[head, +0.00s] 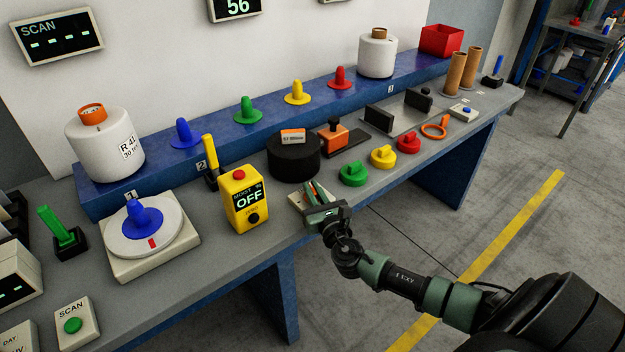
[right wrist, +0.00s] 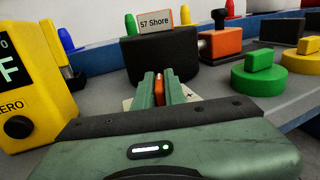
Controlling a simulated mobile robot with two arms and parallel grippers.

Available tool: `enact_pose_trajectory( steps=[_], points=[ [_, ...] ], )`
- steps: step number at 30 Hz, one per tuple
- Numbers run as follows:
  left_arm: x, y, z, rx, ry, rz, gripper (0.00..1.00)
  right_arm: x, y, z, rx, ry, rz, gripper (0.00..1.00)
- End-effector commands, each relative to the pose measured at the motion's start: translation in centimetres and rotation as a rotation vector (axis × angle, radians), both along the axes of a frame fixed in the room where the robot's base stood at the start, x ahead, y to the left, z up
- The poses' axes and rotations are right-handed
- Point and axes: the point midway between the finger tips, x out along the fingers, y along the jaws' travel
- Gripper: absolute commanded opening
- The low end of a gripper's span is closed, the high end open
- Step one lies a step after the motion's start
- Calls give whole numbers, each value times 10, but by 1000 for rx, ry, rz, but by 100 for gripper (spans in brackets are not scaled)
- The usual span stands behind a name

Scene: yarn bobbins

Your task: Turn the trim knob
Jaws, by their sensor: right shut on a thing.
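The trim knob is a small orange-red handle (right wrist: 159,92) on a pale base plate (head: 295,198) at the front edge of the grey bench. A plus mark shows on the plate to the right of the knob in the right wrist view. My right gripper (head: 316,192) reaches in from the front right. Its two green fingers (right wrist: 162,88) are shut on the knob, one on each side. The fingers hide most of the knob and part of the plate. My left gripper is in neither view.
A black drum (head: 293,160) with a "57 Shore" label stands just behind. A yellow box (head: 244,200) reading OFF is to the left. Green (head: 353,173), yellow (head: 383,156) and red (head: 408,142) knobs stand to the right along the bench.

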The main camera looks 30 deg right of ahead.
Motion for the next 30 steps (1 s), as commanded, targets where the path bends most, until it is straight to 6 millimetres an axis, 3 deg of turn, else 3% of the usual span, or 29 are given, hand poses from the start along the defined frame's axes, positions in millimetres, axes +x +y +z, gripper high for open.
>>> enact_pose_trajectory(
  steps=[3,11,27,30],
  points=[
    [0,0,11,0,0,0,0,1,1,3,4,-2,-73,0],
    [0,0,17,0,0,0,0,1,0,1,1,-2,-184,0],
    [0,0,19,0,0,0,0,1,-1,1,-2,-5,-217,0],
    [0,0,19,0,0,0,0,1,-1,1,-2,-5,-216,33]
  ],
)
